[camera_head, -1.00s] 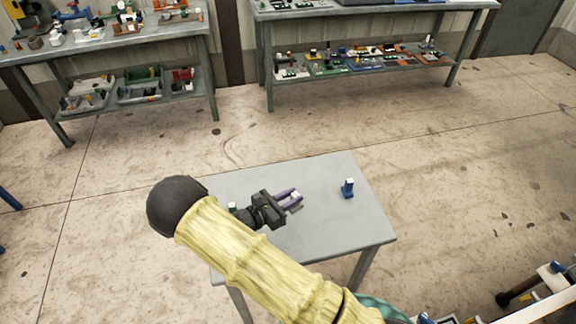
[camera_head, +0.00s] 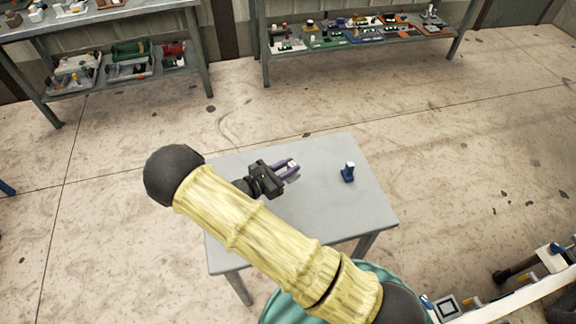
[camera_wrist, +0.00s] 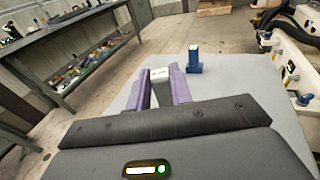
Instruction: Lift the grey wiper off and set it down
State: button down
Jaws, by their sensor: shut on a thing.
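My gripper (camera_head: 287,168) has purple fingers and is over the small grey table (camera_head: 325,205). In the wrist view the fingers (camera_wrist: 161,85) are shut on the grey wiper (camera_wrist: 160,88), a small block with a pale top. In the head view only a pale bit of the wiper (camera_head: 291,163) shows between the fingers. How far it is above the table top is hard to tell. A blue piece with a white top (camera_head: 348,173) stands upright to the right of my gripper, apart from it. It also shows in the wrist view (camera_wrist: 193,62).
The table top right of and in front of the gripper is mostly clear. Shelved benches with parts stand at the back left (camera_head: 105,20) and back right (camera_head: 360,40). A white rail-like machine (camera_head: 520,290) is at the lower right.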

aim_at(287, 180)
notch_tip(287, 180, down, 2)
jog(key=shift+s+a+f+b, duration=0.15)
jog(key=shift+f+b, duration=0.05)
jog(key=shift+b, duration=0.65)
jog(key=shift+d+f+b, duration=0.2)
jog(key=shift+f+b, duration=0.65)
jog(key=shift+f, duration=0.2)
jog(key=shift+a+f+b, duration=0.1)
jog(key=shift+f+b, duration=0.65)
jog(key=shift+f, duration=0.1)
jog(key=c, duration=1.2)
grip_release()
jog(key=shift+o, duration=0.2)
jog(key=b+v, duration=0.1)
jog(key=v, duration=1.6)
jog(key=shift+s+a, duration=0.1)
jog(key=shift+a, duration=0.1)
